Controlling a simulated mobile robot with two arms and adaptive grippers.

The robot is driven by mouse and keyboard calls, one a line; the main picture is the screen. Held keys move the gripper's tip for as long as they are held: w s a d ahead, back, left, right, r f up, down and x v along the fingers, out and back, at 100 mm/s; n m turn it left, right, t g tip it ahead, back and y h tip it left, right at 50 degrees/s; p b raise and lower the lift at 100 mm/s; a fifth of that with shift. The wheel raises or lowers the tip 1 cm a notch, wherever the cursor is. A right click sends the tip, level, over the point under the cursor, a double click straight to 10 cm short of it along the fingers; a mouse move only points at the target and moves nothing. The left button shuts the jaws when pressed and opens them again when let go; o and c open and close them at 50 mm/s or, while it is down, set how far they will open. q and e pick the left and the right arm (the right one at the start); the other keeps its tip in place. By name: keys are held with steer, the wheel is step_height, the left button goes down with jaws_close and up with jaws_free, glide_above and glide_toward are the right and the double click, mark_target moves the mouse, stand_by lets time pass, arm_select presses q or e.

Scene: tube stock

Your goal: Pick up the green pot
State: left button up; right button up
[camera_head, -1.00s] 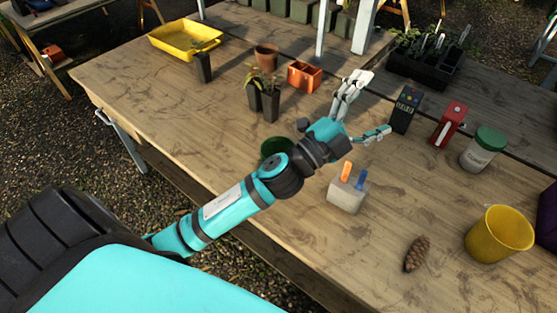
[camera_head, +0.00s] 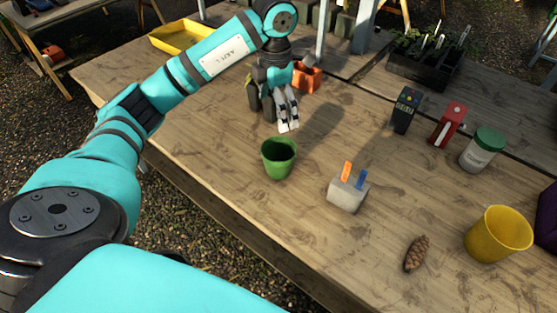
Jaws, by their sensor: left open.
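The green pot (camera_head: 279,164) stands upright and empty-looking on the wooden table, near the table's front edge left of the middle. My left gripper (camera_head: 288,124) hangs fingers-down just behind the pot in the camera view, apart from it. Its fingers are open with nothing seen between them, though they appear close together from this angle. My left arm reaches in over the table's left side. My right gripper is not in view.
A grey block (camera_head: 346,196) with orange and blue tags stands right of the pot. Further right are a pine cone (camera_head: 416,254), a yellow pot (camera_head: 496,237), a white jar (camera_head: 477,157), a red item (camera_head: 450,124) and a black device (camera_head: 404,112). An orange container (camera_head: 306,80) stands behind my gripper.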

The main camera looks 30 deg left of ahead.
arm_select(q)
steer(key=p, duration=0.2)
glide_toward(279, 152)
steer(key=s+d, duration=0.2)
steer(key=s, duration=0.2)
steer(key=f, duration=0.1)
steer(key=f+p, duration=0.1)
steer(key=f, duration=0.1)
steer(key=w+f+p, duration=0.1)
steer(key=f, duration=0.1)
steer(key=shift+f, duration=0.35)
steer(key=shift+s, duration=0.1)
steer(key=c, duration=0.9)
